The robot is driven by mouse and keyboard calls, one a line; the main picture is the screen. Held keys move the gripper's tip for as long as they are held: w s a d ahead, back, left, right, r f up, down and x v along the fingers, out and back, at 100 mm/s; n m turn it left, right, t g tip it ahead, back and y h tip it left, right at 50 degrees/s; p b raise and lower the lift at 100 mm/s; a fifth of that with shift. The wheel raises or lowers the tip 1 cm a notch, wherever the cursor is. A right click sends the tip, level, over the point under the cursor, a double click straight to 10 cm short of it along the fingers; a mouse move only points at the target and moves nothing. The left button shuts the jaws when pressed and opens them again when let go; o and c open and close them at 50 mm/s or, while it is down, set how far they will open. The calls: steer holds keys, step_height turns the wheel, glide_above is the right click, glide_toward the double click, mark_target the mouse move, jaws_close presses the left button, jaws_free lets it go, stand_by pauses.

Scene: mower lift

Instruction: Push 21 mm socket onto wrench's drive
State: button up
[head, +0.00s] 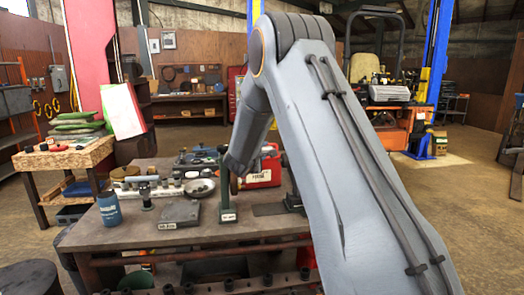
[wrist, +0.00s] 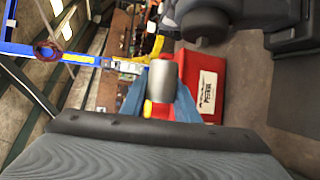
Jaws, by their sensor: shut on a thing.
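In the wrist view my gripper (wrist: 161,92) has its two blue fingers closed on the sides of a plain silver cylinder (wrist: 165,86), which looks like the socket. No size mark can be read on it. In the head view my arm covers most of the gripper, and the socket cannot be made out there. I cannot pick out the wrench or its drive with certainty. A dark rounded part (wrist: 204,24) shows at the top of the wrist view, apart from the silver cylinder; I cannot tell what it is.
The workbench (head: 110,232) carries a green upright stand (head: 228,195), a grey block (head: 180,213), a blue bottle (head: 109,208), a round dish (head: 199,188) and several sockets. A red box (head: 264,172) stands behind my arm and shows in the wrist view (wrist: 208,85).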

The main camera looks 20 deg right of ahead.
steer(key=shift+s+d+f+b, duration=0.1)
steer(key=shift+d+f+b, duration=0.2)
steer(key=shift+f+b, duration=0.35)
steer(key=shift+s+d+f+b, duration=0.1)
steer(key=shift+d+f+b, duration=0.25)
steer(key=shift+f, duration=0.45)
steer(key=shift+d+f+b, duration=0.25)
steer(key=shift+f+b, duration=0.35)
steer(key=shift+f, duration=0.1)
steer(key=shift+s+a+p, duration=0.1)
steer(key=shift+s+p, duration=0.2)
steer(key=shift+p, duration=0.2)
steer(key=shift+s+d+p, duration=0.15)
steer(key=shift+d+p, duration=0.5)
steer(key=shift+d, duration=0.25)
stand_by(1.4)
steer(key=o, duration=1.1)
steer(key=shift+o, duration=0.2)
steer(key=b+v, duration=0.2)
steer(key=v, duration=0.6)
